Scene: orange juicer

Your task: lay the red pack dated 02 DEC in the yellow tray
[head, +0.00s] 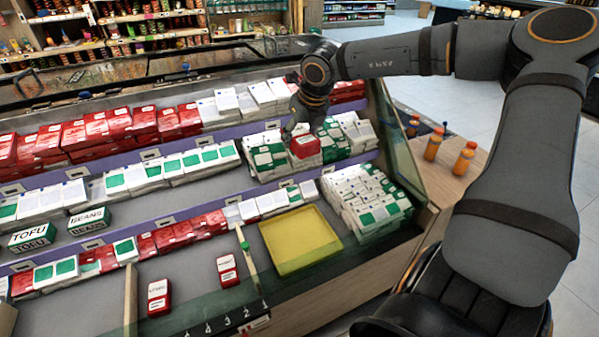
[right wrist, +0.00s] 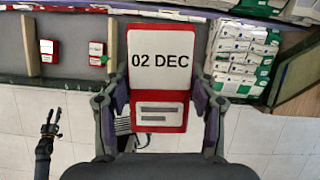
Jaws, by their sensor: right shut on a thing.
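The red pack dated 02 DEC (right wrist: 160,70) has a white label with the date and fills the middle of the right wrist view. My right gripper (right wrist: 158,108) is shut on it, one finger on each side. In the head view the held red pack (head: 305,147) shows below my right gripper (head: 299,128), over the green-and-white packs of the middle shelf. The yellow tray (head: 300,240) lies empty on the lower front level, nearer than the pack. The tray is hidden in the right wrist view. My left gripper (right wrist: 50,126) appears small and open at the left of that view.
Stacked green-and-white packs (head: 370,200) stand right of the tray. A glass front edge runs along the case. Orange bottles (head: 433,145) stand at the right.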

